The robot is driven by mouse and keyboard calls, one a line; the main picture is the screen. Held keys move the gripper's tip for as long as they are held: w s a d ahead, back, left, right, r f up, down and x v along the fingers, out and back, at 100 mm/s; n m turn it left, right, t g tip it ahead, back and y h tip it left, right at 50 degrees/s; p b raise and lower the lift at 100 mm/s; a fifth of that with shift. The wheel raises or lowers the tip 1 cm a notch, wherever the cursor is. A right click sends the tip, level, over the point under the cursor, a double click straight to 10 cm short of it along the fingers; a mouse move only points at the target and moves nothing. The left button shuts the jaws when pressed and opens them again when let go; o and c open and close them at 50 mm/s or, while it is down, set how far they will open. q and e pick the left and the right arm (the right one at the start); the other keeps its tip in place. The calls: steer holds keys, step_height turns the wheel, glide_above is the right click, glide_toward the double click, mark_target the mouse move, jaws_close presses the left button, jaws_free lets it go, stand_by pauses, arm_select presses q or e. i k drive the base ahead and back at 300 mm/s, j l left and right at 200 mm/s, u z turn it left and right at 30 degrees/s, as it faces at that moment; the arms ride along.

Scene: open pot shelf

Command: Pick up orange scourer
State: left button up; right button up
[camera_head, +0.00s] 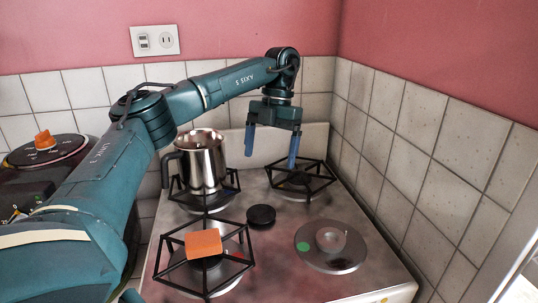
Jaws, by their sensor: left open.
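The orange scourer (204,244) is a small flat block lying on the front left black burner grate of the stove. My left gripper (270,152) points down with its two blue fingers apart and nothing between them. It is above the back of the stove, behind and to the right of the scourer and well apart from it. My right gripper does not show.
A steel pot (206,163) with a dark handle stands on the back left grate. A round metal lid (331,247) with a green spot lies at the front right. The back right grate (301,181) is bare. A black burner cap (261,215) sits mid-stove. Tiled walls bound the back and right.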

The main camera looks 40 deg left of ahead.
mark_target(207, 242)
steer(key=k, duration=1.5)
